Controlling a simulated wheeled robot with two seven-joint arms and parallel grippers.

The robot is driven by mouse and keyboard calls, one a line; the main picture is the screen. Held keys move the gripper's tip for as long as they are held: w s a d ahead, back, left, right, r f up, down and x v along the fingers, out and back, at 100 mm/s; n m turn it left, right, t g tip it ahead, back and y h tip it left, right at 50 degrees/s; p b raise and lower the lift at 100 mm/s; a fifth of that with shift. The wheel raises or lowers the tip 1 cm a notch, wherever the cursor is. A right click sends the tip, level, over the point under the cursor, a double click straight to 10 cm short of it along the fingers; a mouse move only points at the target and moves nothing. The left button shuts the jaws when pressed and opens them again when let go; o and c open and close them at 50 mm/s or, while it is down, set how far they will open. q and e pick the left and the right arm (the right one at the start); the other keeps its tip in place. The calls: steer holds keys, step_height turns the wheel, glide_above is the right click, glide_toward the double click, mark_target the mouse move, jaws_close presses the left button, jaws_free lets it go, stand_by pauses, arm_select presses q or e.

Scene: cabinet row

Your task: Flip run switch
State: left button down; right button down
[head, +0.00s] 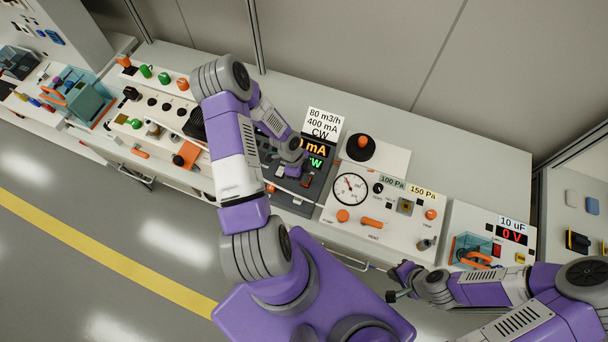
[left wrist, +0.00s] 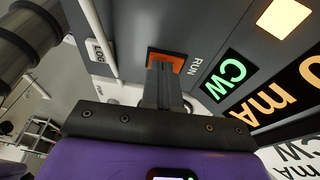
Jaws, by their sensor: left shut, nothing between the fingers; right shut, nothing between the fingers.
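The run switch (left wrist: 179,62) is an orange-red rocker in a dark panel, beside the word RUN in the left wrist view. My left gripper (left wrist: 163,68) is shut and empty, its fingertips right at the rocker and covering part of it. I cannot tell if they touch. In the head view my left gripper (head: 294,170) is over the dark control box (head: 291,200), below its display. A green CW display (left wrist: 226,76) is lit near the switch. My right gripper (head: 393,294) is shut and empty, in front of the bench edge.
A white gauge panel (head: 352,212) with orange knobs stands right of the dark box. A panel with a 0 V display (head: 511,236) is further right. A white panel with dark knobs (head: 150,125) is on the left. The bench behind the gauge panel is clear.

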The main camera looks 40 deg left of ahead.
arm_select(q)
steer(key=r+p, duration=0.3)
steer(key=r, duration=0.1)
steer(key=shift+w, duration=0.25)
steer(key=v, duration=1)
steer(key=shift+w+a+p, duration=0.35)
steer(key=shift+w, duration=0.35)
steer(key=shift+f, duration=0.1)
steer(key=shift+s, duration=0.1)
